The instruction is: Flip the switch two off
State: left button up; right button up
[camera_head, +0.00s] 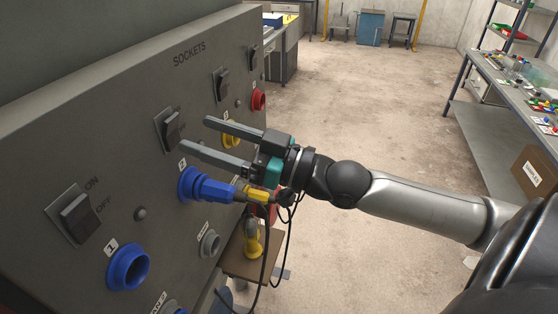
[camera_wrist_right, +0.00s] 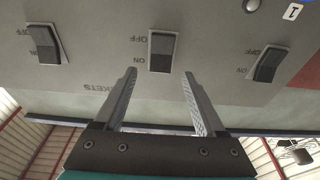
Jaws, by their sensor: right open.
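Switch two (camera_head: 171,129) is a dark rocker in a light frame on the grey sockets panel, above the blue socket marked 2. It also shows as the middle rocker in the right wrist view (camera_wrist_right: 161,51), with OFF and ON lettering beside it. Which way it is tipped I cannot tell for sure. My right gripper (camera_head: 195,133) is open and empty, its two fingers pointing at the panel close to switch two. In the right wrist view the fingertips (camera_wrist_right: 160,73) are to either side of the rocker's lower end; contact cannot be made out. My left gripper is not in view.
A blue plug (camera_head: 212,189) with a cable sits in socket 2, just below my right gripper. Switch one (camera_head: 78,216) is nearer, and other switches (camera_head: 222,84) are farther along the panel. A workbench (camera_head: 498,110) stands at right; the floor between is clear.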

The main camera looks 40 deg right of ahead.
jog(key=p+v, duration=0.2)
jog(key=v, duration=0.9)
dwell(0.6)
jog(key=shift+s, duration=0.15)
dwell(0.4)
